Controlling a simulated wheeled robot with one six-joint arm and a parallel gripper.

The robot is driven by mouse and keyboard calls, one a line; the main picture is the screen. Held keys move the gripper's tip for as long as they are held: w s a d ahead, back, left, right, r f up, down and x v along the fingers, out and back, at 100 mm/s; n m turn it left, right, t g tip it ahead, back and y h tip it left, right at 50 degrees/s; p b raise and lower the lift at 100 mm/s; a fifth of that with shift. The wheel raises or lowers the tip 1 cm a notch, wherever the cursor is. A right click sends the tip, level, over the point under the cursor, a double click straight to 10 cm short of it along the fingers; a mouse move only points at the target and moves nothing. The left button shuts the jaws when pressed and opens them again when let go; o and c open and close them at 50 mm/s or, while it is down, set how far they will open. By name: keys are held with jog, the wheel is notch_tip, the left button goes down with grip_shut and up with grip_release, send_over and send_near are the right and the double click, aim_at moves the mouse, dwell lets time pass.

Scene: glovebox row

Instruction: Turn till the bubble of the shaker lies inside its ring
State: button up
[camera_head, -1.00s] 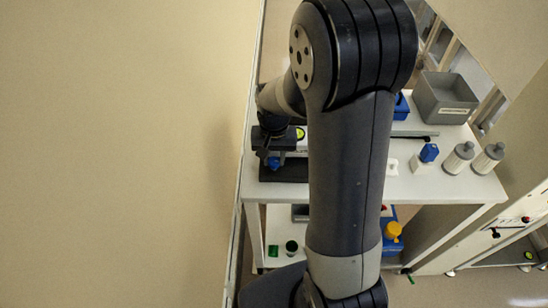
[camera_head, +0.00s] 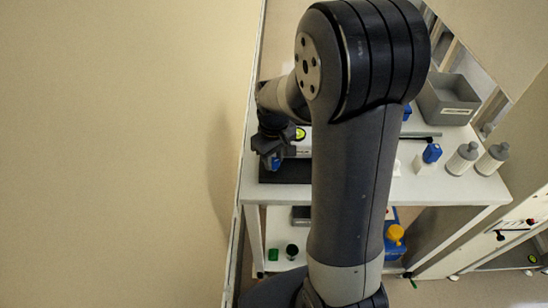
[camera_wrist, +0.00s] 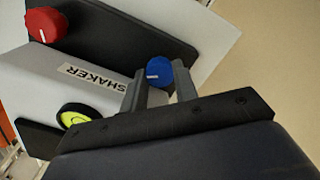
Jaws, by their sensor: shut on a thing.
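The shaker (camera_wrist: 50,85) is a pale box with a SHAKER label on a dark base, filling the left of the wrist view. It carries a red knob (camera_wrist: 46,25), a blue knob (camera_wrist: 159,71) and a round yellow-green bubble level (camera_wrist: 76,117) with a dark rim. The bubble is too small to place against its ring. My gripper (camera_wrist: 160,78) is shut on the blue knob, one finger on each side. In the head view, my gripper (camera_head: 270,152) is at the shaker's left end, by the level (camera_head: 300,133); my arm hides much of the shaker.
The white bench (camera_head: 450,188) also holds a grey bin (camera_head: 447,98), two white bottles (camera_head: 462,158) with grey caps and a small blue-topped item (camera_head: 431,153). A lower shelf holds a yellow-capped blue container (camera_head: 395,233). A blank wall (camera_head: 120,150) lies to the left.

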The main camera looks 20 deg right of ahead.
dwell(0.3)
jog(key=o, duration=1)
jog(key=shift+a, duration=0.1)
